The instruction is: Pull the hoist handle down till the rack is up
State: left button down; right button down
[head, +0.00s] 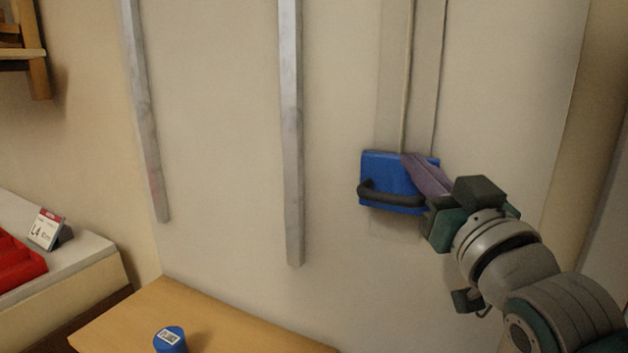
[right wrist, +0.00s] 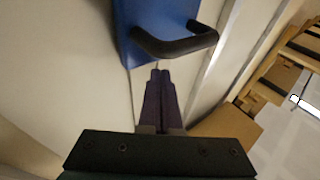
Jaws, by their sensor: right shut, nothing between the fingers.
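The hoist handle is a black bar (head: 390,196) on a blue block (head: 376,167) that sits low on a vertical track on the wall, right of centre in the head view. My right gripper (head: 412,163) is at the block's right side, its purple fingers overlapping the block in that view. In the right wrist view, the shut fingers (right wrist: 159,78) point at the lower edge of the blue block (right wrist: 150,14), beside the black handle (right wrist: 178,45), with nothing between them. I cannot tell whether they touch it. The rack is not clearly identifiable. My left gripper is out of view.
Two grey vertical rails (head: 291,130) run down the wall left of the handle. A wooden bench top (head: 240,325) below holds a blue can (head: 170,340). A post rises at the right.

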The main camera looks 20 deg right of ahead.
jog(key=shift+s+a+f, duration=0.1)
jog(key=shift+s+f, duration=0.3)
jog(key=shift+f, duration=0.35)
jog(key=shift+s+a+f, duration=0.1)
jog(key=shift+s+f, duration=0.25)
jog(key=shift+f, duration=0.4)
